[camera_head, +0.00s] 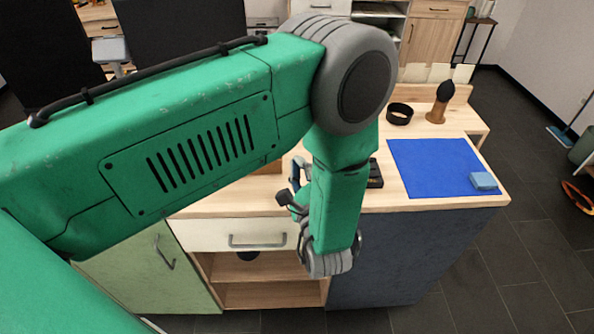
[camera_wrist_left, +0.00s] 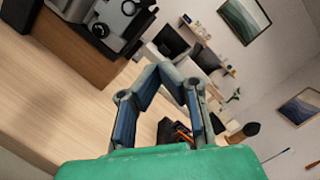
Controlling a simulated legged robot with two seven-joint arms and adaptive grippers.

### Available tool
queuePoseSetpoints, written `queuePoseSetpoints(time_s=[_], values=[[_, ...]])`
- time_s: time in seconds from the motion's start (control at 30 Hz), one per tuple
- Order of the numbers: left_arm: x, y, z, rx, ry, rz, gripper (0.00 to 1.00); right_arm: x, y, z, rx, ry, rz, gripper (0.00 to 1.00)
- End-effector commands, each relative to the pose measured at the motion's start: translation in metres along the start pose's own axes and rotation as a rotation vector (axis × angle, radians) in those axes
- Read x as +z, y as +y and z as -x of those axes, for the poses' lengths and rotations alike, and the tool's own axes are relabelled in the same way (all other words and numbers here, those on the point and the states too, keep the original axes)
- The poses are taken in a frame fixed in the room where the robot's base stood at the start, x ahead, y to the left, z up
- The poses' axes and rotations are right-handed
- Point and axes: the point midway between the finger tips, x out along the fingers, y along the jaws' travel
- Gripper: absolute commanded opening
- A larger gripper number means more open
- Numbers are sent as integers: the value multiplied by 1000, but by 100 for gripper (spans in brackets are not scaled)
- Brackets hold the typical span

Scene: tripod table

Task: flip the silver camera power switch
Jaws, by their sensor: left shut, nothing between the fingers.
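The silver camera (camera_wrist_left: 112,22) with black parts shows at the top left of the left wrist view, cut by the frame edge. It sits on a wooden block (camera_wrist_left: 72,45) on the light wood tabletop. I cannot make out its power switch. My left gripper (camera_wrist_left: 164,72) is shut and empty, its fingertips together, to the right of the camera and apart from it in the picture. In the head view my left arm hides the camera, and only part of the left gripper (camera_head: 297,188) shows above the table's front edge. My right gripper is not in view.
A dark object (camera_head: 375,174) lies beside my forearm. Drawer handles (camera_head: 258,241) project at the front.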

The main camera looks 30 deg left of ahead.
Motion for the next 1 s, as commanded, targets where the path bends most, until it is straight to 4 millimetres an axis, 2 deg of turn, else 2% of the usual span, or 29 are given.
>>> queuePoseSetpoints(time_s=[0.1,0.23,0.33,0.5,1.0], values=[[1,-1,-28,-1,-2,2,0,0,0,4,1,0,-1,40],[4,1,-53,2,-2,1,0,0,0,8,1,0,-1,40],[24,2,-56,4,0,1,0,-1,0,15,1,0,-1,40],[38,3,-60,5,0,3,0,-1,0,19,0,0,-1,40],[41,2,-60,3,-1,6,0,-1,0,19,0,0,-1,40]])
